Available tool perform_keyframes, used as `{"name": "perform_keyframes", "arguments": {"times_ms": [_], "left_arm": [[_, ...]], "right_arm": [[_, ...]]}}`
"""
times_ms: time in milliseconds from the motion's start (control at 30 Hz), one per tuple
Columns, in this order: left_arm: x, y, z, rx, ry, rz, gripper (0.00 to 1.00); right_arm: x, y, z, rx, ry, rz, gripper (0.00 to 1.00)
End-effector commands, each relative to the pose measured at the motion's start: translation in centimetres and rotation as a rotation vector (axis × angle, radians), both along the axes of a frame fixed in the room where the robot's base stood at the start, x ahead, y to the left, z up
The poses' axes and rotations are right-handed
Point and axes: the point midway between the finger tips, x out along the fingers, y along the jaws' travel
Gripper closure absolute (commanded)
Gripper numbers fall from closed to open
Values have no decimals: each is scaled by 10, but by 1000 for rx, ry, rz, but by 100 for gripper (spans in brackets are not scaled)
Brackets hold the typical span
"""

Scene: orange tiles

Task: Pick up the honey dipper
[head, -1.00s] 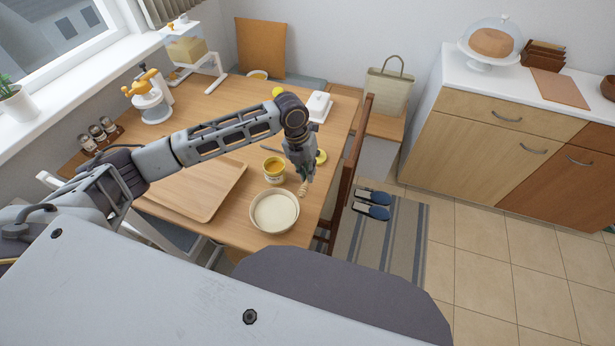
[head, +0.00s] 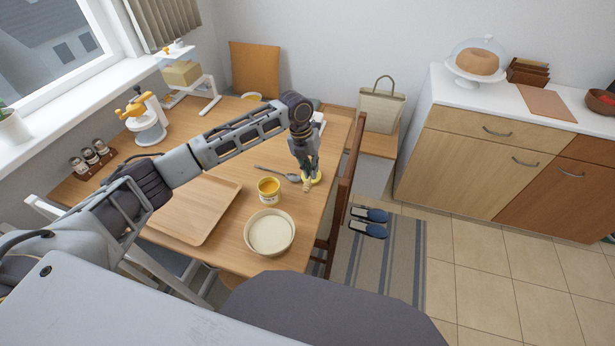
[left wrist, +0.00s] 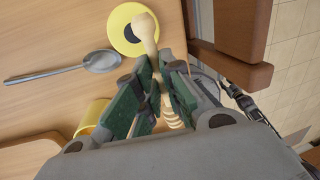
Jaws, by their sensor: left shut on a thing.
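The honey dipper (left wrist: 147,32) is pale wood. In the left wrist view its knobbed end sticks out beyond the fingertips, and its grooved part shows behind the fingers. My left gripper (left wrist: 155,75) is shut on it, with green-padded fingers around its middle. In the head view the left gripper (head: 308,172) is over the right side of the table, and a small part of the dipper (head: 307,187) shows below it. I cannot tell how far it is above the table. My right gripper is not in view.
A yellow disc (left wrist: 130,28) lies close to the dipper's end. A spoon (head: 275,172), a yellow jar (head: 269,189), a cream bowl (head: 269,233) and a wooden tray (head: 196,214) are on the table (head: 232,252). A chair back (head: 345,185) stands along the table's right edge.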

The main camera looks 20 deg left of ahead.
Motion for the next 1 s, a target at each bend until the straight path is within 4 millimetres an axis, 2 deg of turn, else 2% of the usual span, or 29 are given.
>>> {"name": "perform_keyframes", "arguments": {"times_ms": [567, 1000], "left_arm": [[62, -3, 0, -1, 0, 1, 100], [97, -4, -1, 0, 0, 2, 100]], "right_arm": [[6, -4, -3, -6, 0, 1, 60], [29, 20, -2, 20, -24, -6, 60]]}}
